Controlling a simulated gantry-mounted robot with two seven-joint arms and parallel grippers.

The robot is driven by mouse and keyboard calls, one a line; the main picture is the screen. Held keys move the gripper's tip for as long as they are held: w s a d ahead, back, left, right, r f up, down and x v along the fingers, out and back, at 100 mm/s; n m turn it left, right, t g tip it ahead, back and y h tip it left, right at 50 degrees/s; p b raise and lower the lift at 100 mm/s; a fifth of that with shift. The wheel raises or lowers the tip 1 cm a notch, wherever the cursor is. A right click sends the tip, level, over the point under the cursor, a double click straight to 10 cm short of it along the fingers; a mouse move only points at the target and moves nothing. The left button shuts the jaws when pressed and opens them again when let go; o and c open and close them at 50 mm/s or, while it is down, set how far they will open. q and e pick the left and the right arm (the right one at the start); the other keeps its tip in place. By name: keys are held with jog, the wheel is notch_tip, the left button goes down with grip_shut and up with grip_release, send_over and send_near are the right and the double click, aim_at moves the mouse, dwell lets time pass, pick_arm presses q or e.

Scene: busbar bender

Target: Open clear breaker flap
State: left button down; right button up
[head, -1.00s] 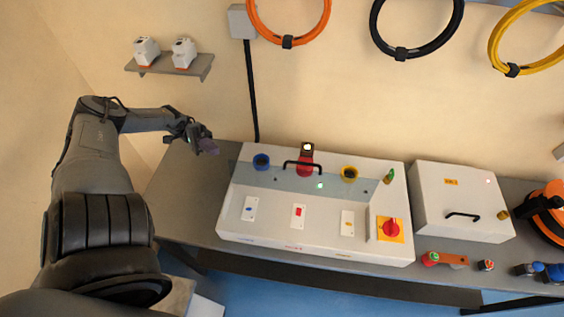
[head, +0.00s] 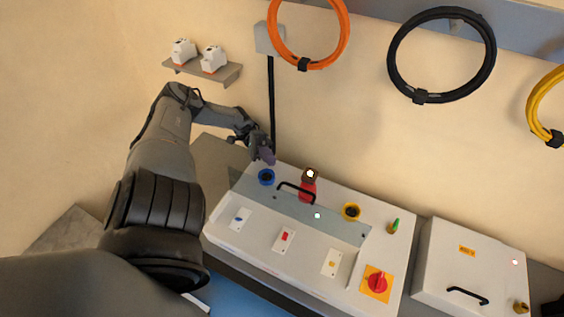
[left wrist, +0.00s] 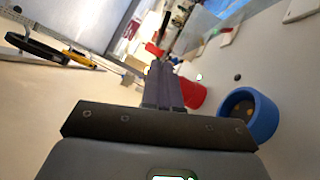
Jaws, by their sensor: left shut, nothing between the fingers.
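The clear breaker flap (head: 273,207) is a see-through greyish panel across the upper part of the white control box (head: 225,217). It lies down over the box, with a black bar handle (head: 297,189) near a red socket (head: 308,190). My left gripper (head: 266,157) is shut and empty, just behind the blue socket (head: 266,177) at the box's back left corner, apart from the handle. In the left wrist view its closed fingers (left wrist: 162,85) point towards the red socket (left wrist: 192,94), with the blue socket (left wrist: 248,116) to the right. My right gripper is out of view.
A second white box (head: 455,270) stands to the right. A black conduit (head: 271,100) runs down the wall beside my left gripper.

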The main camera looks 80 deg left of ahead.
pick_arm(q)
jog(key=p+x, duration=0.4)
jog(key=x, duration=0.5)
jog(key=shift+s, duration=0.2)
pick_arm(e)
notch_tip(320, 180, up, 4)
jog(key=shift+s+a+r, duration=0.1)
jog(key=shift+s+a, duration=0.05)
